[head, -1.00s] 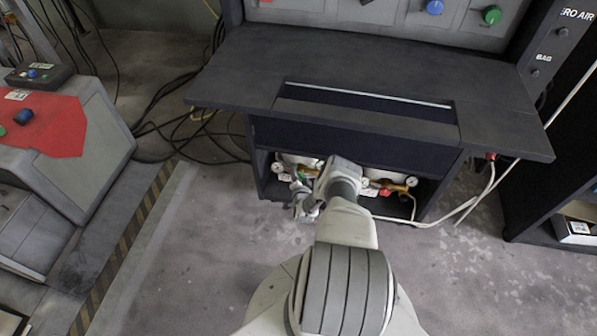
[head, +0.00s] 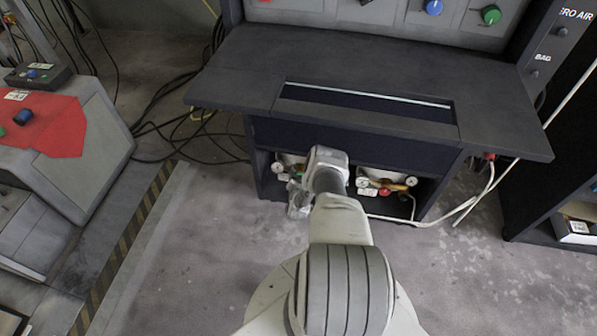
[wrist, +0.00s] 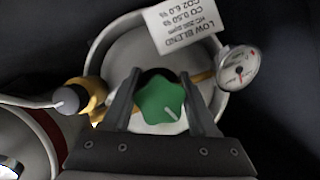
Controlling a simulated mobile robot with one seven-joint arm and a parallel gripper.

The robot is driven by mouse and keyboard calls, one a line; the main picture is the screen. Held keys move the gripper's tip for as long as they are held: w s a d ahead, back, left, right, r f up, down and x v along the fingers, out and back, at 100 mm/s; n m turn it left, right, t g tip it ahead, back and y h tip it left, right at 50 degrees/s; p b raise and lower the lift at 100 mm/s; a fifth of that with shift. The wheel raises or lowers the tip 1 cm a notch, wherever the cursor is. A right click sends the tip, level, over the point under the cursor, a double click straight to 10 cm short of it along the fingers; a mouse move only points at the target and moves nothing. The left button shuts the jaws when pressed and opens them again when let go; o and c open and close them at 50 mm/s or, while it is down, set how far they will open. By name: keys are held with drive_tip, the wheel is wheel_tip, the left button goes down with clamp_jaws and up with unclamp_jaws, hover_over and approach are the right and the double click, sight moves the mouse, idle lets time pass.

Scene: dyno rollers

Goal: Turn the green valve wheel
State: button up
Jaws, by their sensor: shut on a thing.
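The green valve wheel (wrist: 160,103) is in the middle of the wrist view, a lobed knob with a short pale mark on it. My gripper (wrist: 160,92) has one dark finger on each side of the wheel and is shut on it. The wheel sits in front of a pale round cylinder top (wrist: 190,60), with brass fittings beside it.
A pressure gauge (wrist: 238,67) and a white label (wrist: 187,25) lie close beyond the wheel. A brass fitting (wrist: 90,95) is to the left. In the head view a second valve set with a red knob (head: 385,190) is to the right. The console (head: 370,80) overhangs the shelf.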

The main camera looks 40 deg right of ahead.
drive_tip(key=n+g, duration=0.1)
drive_tip(key=n, duration=0.1)
drive_tip(key=n+g+h, duration=0.1)
drive_tip(key=shift+s+n+h, duration=0.1)
drive_tip(key=shift+n+h, duration=0.2)
drive_tip(key=shift+n, duration=0.1)
drive_tip(key=n+g+h, duration=0.1)
drive_tip(key=n, duration=0.1)
drive_tip(key=n+g+h, duration=0.1)
drive_tip(key=shift+s+d+n, duration=0.2)
drive_tip(key=shift+d+n, duration=0.1)
drive_tip(key=shift+n, duration=0.1)
idle(0.3)
drive_tip(key=o, duration=1.4)
drive_tip(key=shift+c, duration=0.2)
drive_tip(key=shift+s, duration=0.1)
